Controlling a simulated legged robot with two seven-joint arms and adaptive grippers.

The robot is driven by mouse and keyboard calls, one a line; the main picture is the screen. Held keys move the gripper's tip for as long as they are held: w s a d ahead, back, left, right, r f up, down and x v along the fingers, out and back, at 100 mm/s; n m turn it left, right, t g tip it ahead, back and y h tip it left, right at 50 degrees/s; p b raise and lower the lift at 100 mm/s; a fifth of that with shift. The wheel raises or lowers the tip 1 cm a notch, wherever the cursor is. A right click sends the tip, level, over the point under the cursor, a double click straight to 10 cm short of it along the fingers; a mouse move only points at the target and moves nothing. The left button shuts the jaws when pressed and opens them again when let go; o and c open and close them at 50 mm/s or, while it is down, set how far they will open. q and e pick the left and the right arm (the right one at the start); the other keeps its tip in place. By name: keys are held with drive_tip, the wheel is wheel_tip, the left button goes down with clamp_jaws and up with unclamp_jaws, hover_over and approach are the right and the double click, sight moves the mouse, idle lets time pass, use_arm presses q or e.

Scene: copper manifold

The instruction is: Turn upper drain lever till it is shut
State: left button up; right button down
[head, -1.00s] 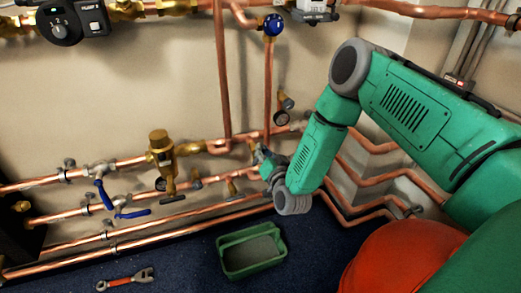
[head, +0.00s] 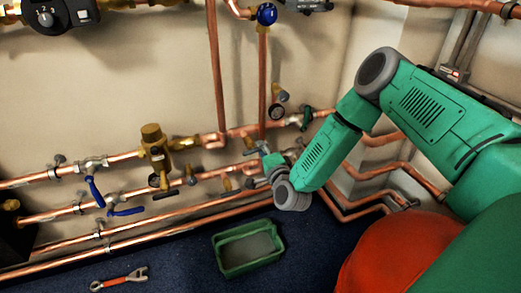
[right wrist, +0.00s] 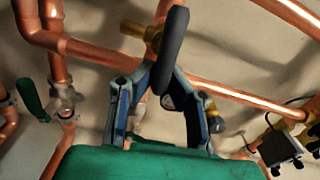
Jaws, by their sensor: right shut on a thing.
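A dark lever with a rounded end (right wrist: 174,48) stands at a brass valve (right wrist: 152,38) on a copper pipe in the right wrist view; I take it as the upper drain lever. My right gripper (right wrist: 158,72) has its blue-grey fingers on either side of this lever and is shut on it. In the head view my right gripper (head: 264,150) is at the lower pipes, small and partly behind my wrist, so the lever's exact angle is hard to tell there. My left gripper is in neither view.
A green lever (head: 307,117) sits close beside my right forearm; it also shows in the wrist view (right wrist: 30,98). Blue levers (head: 94,192) are further left. A green tray (head: 218,262) and a red-handled wrench (head: 120,279) lie on the blue floor.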

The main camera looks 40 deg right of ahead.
drive_tip(key=shift+s+d+f+m+b, duration=0.1)
drive_tip(key=shift+s+f+m+b, duration=0.15)
drive_tip(key=shift+f+m, duration=0.45)
drive_tip(key=shift+r, duration=0.1)
drive_tip(key=c, duration=1.6)
unclamp_jaws()
drive_tip(key=shift+m, duration=0.3)
drive_tip(key=shift+w+r, duration=0.1)
drive_tip(key=v, duration=1.2)
